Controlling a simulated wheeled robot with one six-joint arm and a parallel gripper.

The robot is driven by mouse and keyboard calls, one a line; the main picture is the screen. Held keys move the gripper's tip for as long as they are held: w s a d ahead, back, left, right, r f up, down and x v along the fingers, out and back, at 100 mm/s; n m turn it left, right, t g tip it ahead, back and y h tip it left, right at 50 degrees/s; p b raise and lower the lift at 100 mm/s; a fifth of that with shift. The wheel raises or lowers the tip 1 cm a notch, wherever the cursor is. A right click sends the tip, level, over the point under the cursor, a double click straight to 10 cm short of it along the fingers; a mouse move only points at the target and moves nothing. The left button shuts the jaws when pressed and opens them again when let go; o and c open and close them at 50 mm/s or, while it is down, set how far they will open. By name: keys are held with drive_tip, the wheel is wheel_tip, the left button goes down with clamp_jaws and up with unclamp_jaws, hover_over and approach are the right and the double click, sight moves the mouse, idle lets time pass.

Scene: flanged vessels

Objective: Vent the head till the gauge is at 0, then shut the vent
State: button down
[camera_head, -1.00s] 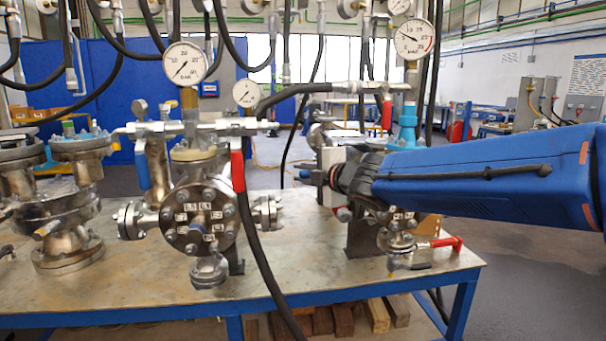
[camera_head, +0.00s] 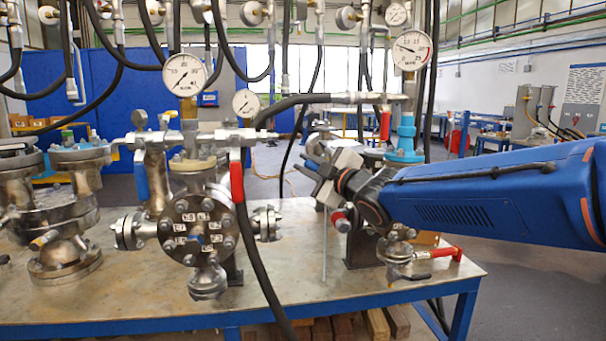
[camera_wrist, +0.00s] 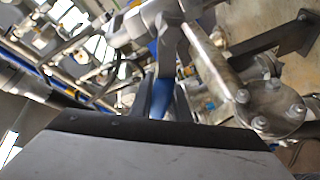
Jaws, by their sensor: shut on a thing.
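My gripper (camera_head: 312,165) reaches in from the right beside the right-hand vessel, its fingers pointing left. In the wrist view (camera_wrist: 163,92) its two dark fingers are shut on a blue handle (camera_wrist: 160,96) of a metal valve.
A middle vessel (camera_head: 198,226) has a blue handle (camera_head: 141,175), a red handle (camera_head: 237,182) and its own gauge (camera_head: 184,74). A red-handled drain valve (camera_head: 447,251) is at the right. A black hose (camera_head: 262,265) hangs over the table's front edge.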

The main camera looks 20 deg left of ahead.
drive_tip(key=w+d+r+m+t, duration=0.3)
drive_tip(key=d+m+t, duration=0.3)
drive_tip(key=m, duration=0.8)
drive_tip(key=shift+w+r, duration=0.35)
drive_tip(key=shift+r, duration=0.4)
drive_tip(key=c, duration=1.7)
unclamp_jaws()
drive_tip(key=shift+d, duration=0.1)
drive_tip(key=shift+o, duration=0.2)
drive_tip(key=v, duration=1.7)
drive_tip(key=shift+s, duration=0.15)
